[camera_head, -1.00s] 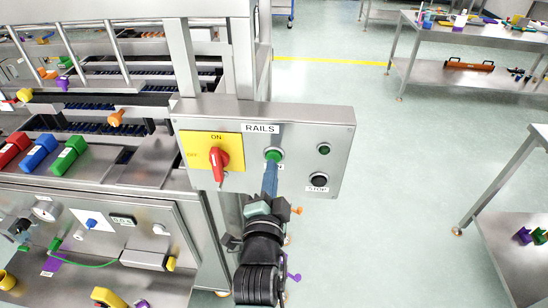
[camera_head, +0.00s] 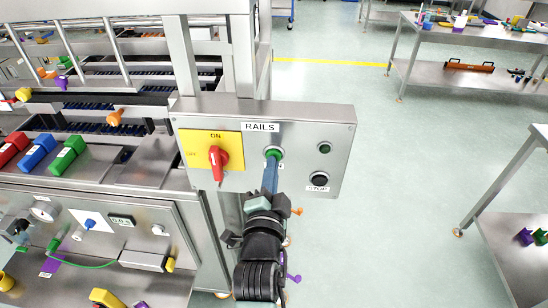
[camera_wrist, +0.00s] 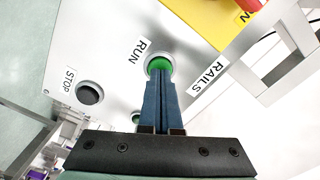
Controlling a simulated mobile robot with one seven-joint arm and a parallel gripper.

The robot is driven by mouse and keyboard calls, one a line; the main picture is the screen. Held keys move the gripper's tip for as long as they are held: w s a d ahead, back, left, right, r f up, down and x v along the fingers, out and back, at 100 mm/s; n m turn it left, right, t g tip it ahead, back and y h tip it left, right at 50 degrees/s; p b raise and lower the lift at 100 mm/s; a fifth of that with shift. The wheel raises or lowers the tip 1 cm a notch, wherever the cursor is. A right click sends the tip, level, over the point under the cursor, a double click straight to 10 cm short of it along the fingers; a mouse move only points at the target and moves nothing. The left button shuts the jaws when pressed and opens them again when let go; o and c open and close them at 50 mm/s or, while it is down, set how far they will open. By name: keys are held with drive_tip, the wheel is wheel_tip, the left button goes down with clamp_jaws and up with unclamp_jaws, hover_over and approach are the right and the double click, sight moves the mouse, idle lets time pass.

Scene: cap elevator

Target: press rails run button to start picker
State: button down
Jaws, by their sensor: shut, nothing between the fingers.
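The grey RAILS control panel (camera_head: 340,125) stands in the middle of the head view. Its green run button (camera_head: 273,154) sits under the RAILS label and also shows in the wrist view (camera_wrist: 158,64) beside the RUN label. My gripper (camera_head: 271,162) is shut and empty, with its blue fingertips at the button's lower edge. In the wrist view my gripper (camera_wrist: 163,75) covers the lower part of the button. The tips look at or very close to the button; I cannot tell whether it is pressed in.
A red rotary switch (camera_head: 218,160) on a yellow plate is left of the button. A black STOP button (camera_head: 319,179) and a small dark green light (camera_head: 324,148) are to the right. Machine rails with coloured blocks fill the left. Open floor lies right of the panel.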

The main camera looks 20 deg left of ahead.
drive_tip(key=shift+w+a+b, duration=0.15)
drive_tip(key=shift+w+b, duration=0.4)
drive_tip(key=shift+b, duration=0.1)
idle(0.4)
drive_tip(key=shift+p+v, duration=1.4)
drive_tip(key=shift+v, duration=1.35)
